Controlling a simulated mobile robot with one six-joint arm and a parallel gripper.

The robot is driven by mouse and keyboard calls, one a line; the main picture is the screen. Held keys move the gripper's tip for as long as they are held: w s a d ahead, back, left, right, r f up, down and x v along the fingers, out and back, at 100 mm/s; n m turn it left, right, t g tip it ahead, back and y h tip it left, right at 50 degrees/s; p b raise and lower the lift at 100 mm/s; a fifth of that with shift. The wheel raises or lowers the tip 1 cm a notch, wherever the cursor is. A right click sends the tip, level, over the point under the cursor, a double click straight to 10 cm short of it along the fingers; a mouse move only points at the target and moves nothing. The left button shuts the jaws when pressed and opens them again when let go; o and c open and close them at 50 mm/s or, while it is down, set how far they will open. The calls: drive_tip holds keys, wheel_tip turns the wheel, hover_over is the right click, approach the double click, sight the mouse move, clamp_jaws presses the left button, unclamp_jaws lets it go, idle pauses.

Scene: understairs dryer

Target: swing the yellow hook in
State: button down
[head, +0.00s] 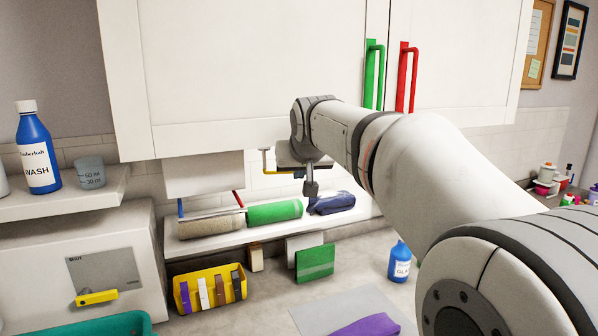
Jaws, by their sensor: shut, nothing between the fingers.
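The yellow hook (266,168) is a thin bent bar under the white wall cabinet. It drops a short way and then runs right, toward my gripper. Its right end is hidden behind my wrist. My gripper (311,190) points down below the cabinet's lower edge, just right of the hook. It is shut and empty, with its tips above the gap between the green roll and the dark blue roll. I cannot tell whether it touches the hook.
A blue bar (180,208) and a red bar (238,199) stand left of the hook. A beige roll (211,226), a green roll (274,212) and a dark blue roll (332,203) lie on the shelf (215,241) below. Cabinet doors (240,60) hang above.

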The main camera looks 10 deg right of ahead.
drive_tip(key=shift+w+d, duration=0.2)
drive_tip(key=shift+w, duration=0.3)
drive_tip(key=shift+s, duration=0.1)
